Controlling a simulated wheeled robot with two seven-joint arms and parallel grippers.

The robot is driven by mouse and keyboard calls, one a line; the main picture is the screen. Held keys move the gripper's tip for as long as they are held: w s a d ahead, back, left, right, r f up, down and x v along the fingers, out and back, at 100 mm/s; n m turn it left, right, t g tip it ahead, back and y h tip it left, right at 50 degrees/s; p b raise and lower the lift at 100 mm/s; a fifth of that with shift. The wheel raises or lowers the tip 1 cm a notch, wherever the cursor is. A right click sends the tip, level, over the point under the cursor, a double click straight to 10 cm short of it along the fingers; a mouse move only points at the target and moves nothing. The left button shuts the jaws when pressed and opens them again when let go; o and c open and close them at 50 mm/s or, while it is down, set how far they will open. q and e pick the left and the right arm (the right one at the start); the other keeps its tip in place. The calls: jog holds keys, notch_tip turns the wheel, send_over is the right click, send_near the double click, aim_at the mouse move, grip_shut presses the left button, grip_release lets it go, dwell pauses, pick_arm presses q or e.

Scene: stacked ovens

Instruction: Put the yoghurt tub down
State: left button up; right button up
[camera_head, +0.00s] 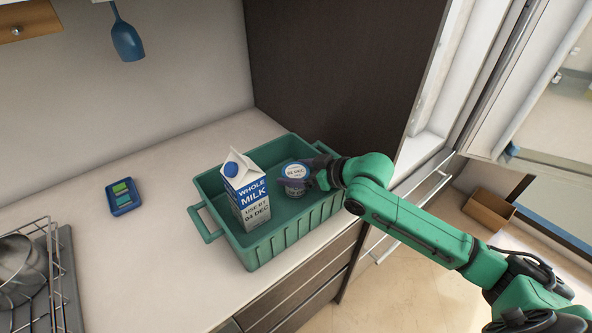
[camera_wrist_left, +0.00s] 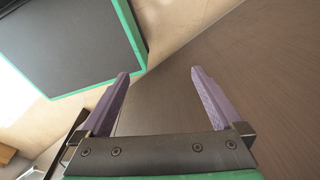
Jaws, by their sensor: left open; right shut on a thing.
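The yoghurt tub (camera_head: 294,173) is a small white tub with a blue-rimmed lid and a printed date. It shows in the head view at the right end of the green crate (camera_head: 282,247), within the crate's outline. Whether its base touches the crate floor is hard to tell. My right gripper (camera_head: 310,179) is shut on the tub from its right side, and its fingers are partly hidden. My left gripper (camera_wrist_left: 160,85) shows in the left wrist view, open, with nothing between its purple fingers. It is out of the head view.
A whole milk carton (camera_head: 250,200) stands in the crate, left of the tub. The crate sits on the pale counter (camera_head: 130,260) near its front edge. A small blue tray (camera_head: 123,197) lies to the left, and a wire rack (camera_head: 55,275) with a metal pot stands further left.

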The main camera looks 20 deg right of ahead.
aim_at(298, 172)
pick_arm(q)
jog(key=shift+s, duration=0.1)
pick_arm(e)
jog(key=shift+w, duration=0.15)
jog(key=o, duration=1.2)
pick_arm(q)
jog(key=shift+s, duration=0.25)
pick_arm(e)
jog(key=shift+o, duration=0.2)
jog(key=shift+s+d+r, duration=0.15)
jog(key=shift+s+d, duration=0.1)
jog(key=shift+s, duration=0.05)
jog(key=v, duration=0.6)
jog(key=shift+a+b, duration=0.1)
jog(key=shift+b, duration=0.3)
pick_arm(q)
jog(key=shift+r+p, duration=1.35)
jog(key=shift+p, duration=0.4)
pick_arm(e)
jog(key=shift+v, duration=2.75)
